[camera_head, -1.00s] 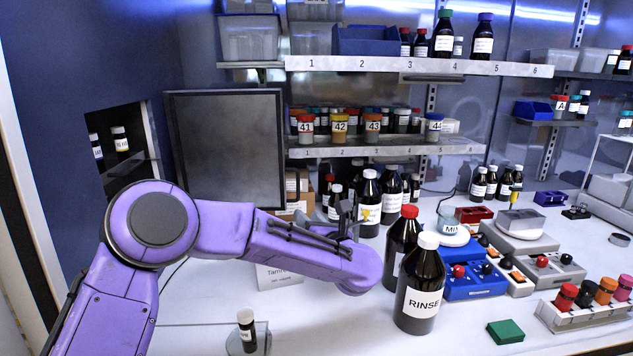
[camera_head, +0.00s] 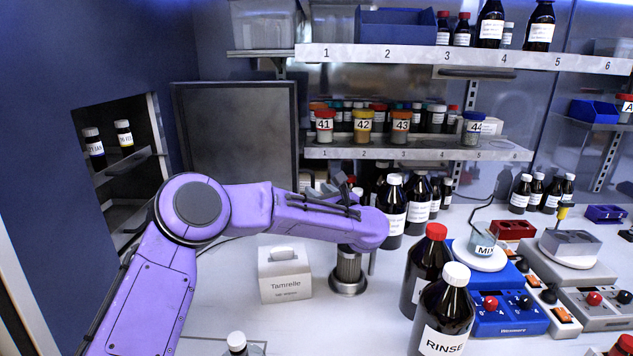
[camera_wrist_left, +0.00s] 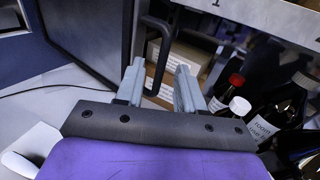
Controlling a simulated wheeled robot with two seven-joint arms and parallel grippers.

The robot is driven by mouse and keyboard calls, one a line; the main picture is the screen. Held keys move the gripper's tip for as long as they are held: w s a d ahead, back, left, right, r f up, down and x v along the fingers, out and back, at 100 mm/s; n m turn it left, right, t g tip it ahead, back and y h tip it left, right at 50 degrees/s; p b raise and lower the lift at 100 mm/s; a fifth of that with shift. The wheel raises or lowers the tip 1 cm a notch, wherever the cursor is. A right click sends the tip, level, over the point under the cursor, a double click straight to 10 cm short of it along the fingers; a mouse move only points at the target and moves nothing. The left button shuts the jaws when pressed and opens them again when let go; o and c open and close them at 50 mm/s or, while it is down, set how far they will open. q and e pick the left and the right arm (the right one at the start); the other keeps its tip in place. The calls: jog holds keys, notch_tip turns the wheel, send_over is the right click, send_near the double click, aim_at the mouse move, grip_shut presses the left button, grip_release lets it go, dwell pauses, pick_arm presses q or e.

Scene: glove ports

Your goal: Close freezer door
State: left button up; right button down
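The freezer door (camera_head: 236,140) is a dark grey panel. It stands open, swung out to the right of the freezer compartment (camera_head: 122,205) in the blue wall, where small vials show. In the left wrist view the door (camera_wrist_left: 92,38) is at the upper left, with a black bar handle (camera_wrist_left: 159,62) near its free edge. My left gripper (camera_wrist_left: 160,72) is open, its two pale fingers on either side of the handle. I cannot tell whether they touch it. In the head view its fingers (camera_head: 340,186) are largely hidden by my purple arm. My right gripper is not in view.
A Tamrelle box (camera_head: 285,278) and a steel cylinder (camera_head: 348,272) stand on the bench below my arm. Dark bottles (camera_head: 428,260) stand to the right, the RINSE bottle (camera_head: 443,318) in front. Numbered shelves (camera_head: 420,153) hold jars behind. A small vial (camera_head: 237,343) is at the front.

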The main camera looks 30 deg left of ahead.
pick_arm(q)
jog(key=x, duration=0.2)
jog(key=shift+w+a+p, duration=0.2)
jog(key=shift+a+p, duration=0.1)
jog(key=shift+p, duration=0.05)
grip_shut()
